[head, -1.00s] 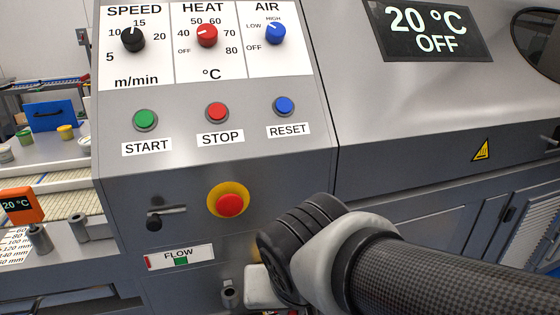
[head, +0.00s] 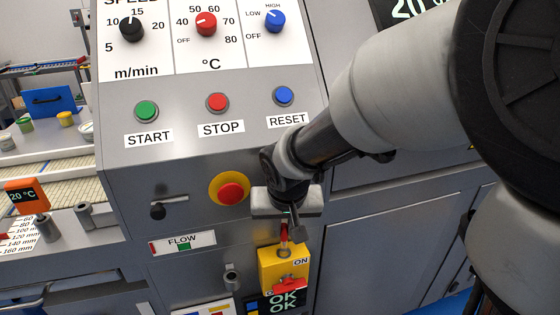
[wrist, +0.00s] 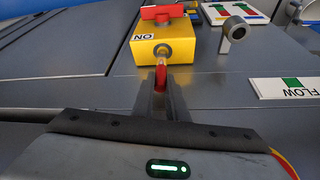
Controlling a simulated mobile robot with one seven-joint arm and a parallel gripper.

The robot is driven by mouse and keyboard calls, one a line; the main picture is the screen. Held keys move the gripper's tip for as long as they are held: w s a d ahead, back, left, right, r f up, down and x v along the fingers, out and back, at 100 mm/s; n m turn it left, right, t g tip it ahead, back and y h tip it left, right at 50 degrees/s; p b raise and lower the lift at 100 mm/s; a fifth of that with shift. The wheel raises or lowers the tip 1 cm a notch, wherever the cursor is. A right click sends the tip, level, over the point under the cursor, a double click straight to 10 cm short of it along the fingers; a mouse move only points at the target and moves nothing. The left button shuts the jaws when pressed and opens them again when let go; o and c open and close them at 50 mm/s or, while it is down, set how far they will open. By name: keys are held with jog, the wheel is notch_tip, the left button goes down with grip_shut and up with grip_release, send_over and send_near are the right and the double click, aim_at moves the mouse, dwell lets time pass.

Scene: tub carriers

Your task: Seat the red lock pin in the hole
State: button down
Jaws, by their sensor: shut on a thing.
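The red lock pin (head: 284,231) is held upright between the fingers of my gripper (head: 286,219), which is shut on it. In the wrist view the pin's red part (wrist: 161,76) shows between my fingertips (wrist: 163,88). Below it is the yellow switch box (head: 270,270), with a red handle (head: 290,284) and an ON label. A grey metal ring around the hole (head: 284,253) is on the box's upper face, in line with the pin. The pin's lower end is at or close to this ring; I cannot tell whether it is inside.
A red emergency button (head: 231,192) on a yellow base is just left of my gripper. A short grey tube (head: 232,277) sticks out left of the yellow box, below the FLOW label (head: 183,243). A green OK display (head: 285,301) is partly hidden below the box.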

aim_at(284, 239)
jog(key=shift+f+b, duration=0.8)
jog(key=shift+f, duration=1.5)
jog(key=shift+f, duration=0.1)
jog(key=shift+f+b, duration=0.15)
jog(key=shift+b, duration=0.15)
jog(key=c, duration=1.8)
grip_release()
jog(key=shift+o, duration=0.2)
